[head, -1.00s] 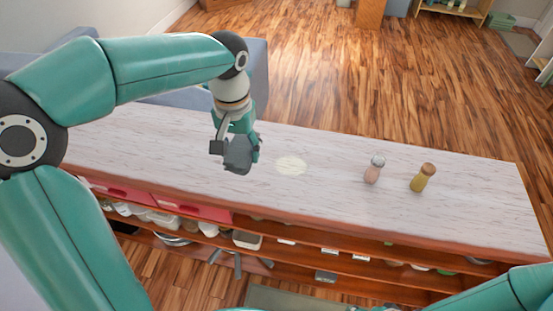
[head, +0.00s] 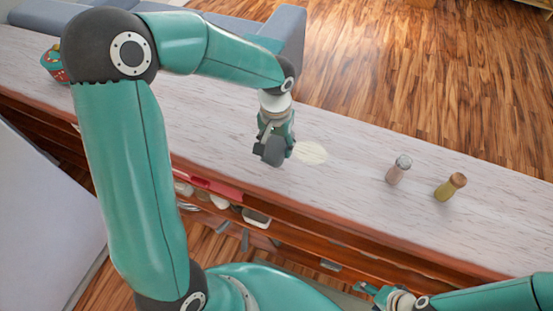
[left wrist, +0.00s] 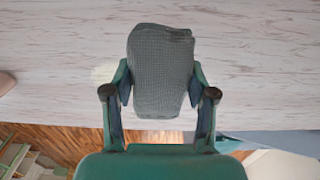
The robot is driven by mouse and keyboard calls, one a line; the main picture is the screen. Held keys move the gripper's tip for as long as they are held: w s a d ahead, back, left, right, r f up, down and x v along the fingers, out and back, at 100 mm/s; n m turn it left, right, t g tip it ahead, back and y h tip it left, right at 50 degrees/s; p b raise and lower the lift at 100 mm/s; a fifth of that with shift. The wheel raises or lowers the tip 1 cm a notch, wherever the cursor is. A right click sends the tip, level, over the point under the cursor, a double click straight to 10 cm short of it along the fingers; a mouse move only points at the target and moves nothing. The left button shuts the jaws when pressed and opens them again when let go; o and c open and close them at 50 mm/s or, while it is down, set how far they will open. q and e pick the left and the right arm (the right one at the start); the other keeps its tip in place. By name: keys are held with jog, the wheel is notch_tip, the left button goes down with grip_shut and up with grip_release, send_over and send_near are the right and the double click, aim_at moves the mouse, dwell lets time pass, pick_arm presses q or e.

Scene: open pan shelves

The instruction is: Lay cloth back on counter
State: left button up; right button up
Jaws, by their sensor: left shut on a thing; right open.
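The grey, waffle-textured cloth (head: 269,150) is a folded bundle in my left gripper (head: 275,143). In the left wrist view the cloth (left wrist: 160,72) sits between the two fingers, which press on its sides near its lower half. The cloth is over the counter (head: 360,165), just left of a pale round patch (head: 311,152). I cannot tell whether its underside touches the counter. My right gripper (head: 368,290) is low at the bottom of the head view, open and empty, on the near side of the counter.
A pinkish shaker (head: 398,170) and a yellow-brown shaker (head: 450,187) stand on the right part of the counter. A red and teal pot (head: 53,64) is at the far left. Open shelves with pans lie under the near edge. Counter around the cloth is clear.

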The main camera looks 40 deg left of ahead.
aim_at(276, 144)
pick_arm(q)
jog(key=shift+f, duration=3.45)
jog(key=o, duration=1)
notch_tip(276, 144, up, 12)
jog(key=shift+r, duration=0.1)
